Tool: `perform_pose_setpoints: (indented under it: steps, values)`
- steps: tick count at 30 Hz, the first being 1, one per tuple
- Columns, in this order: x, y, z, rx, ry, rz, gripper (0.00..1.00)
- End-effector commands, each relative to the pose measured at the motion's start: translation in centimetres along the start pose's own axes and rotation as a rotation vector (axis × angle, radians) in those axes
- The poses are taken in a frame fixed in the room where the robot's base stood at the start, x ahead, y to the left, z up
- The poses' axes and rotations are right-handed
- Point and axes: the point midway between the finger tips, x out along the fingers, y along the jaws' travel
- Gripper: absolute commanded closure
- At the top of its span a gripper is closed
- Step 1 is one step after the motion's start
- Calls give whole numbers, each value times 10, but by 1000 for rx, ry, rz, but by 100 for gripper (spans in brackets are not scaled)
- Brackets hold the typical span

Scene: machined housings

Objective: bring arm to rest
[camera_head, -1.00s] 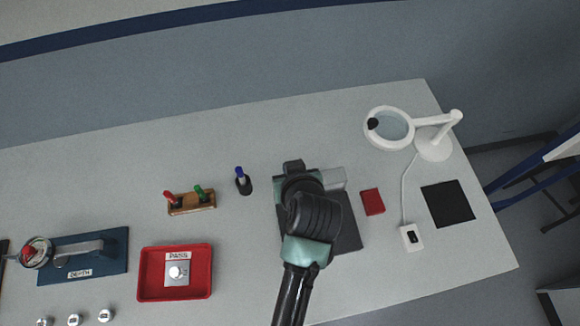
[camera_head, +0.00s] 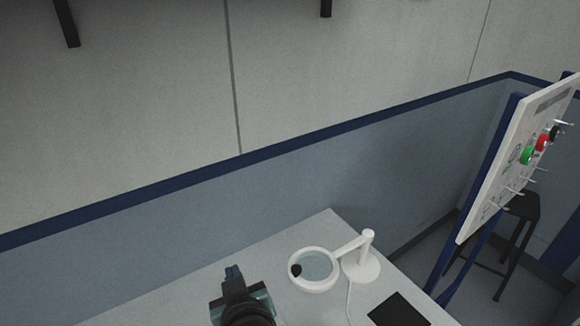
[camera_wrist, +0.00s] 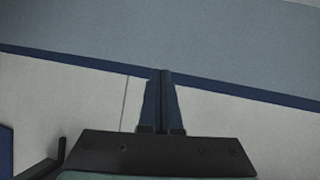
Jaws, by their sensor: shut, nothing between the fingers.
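My gripper (camera_wrist: 162,75) shows in the wrist view with its two dark blue fingers together and nothing between them. It points toward the blue-grey wall with its dark blue stripe. In the head view my gripper (camera_head: 232,271) is at the bottom, left of the magnifier lamp and above the table. The rest of my arm runs out of the bottom of that view.
The white magnifier lamp (camera_head: 316,270) stands on the table's far right part. A black mat (camera_head: 398,310) lies at the bottom. A white board (camera_head: 510,165) on a blue frame and a dark stool (camera_head: 516,222) stand at the right.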

Motion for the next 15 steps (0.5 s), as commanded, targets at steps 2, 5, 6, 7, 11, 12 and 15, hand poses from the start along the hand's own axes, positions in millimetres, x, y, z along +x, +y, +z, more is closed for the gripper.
perform_pose_setpoints:
  steps: [2,5,6,7,11,12,15]
  values:
    - [-14,26,-56,8,156,82,100]
    - [-46,53,-121,23,347,176,100]
    - [-62,62,-146,28,426,209,100]
    - [-76,69,-163,31,484,234,100]
    - [-146,90,-230,42,746,330,100]
    - [-170,94,-247,43,825,356,100]
    - [-227,100,-278,44,1001,406,100]
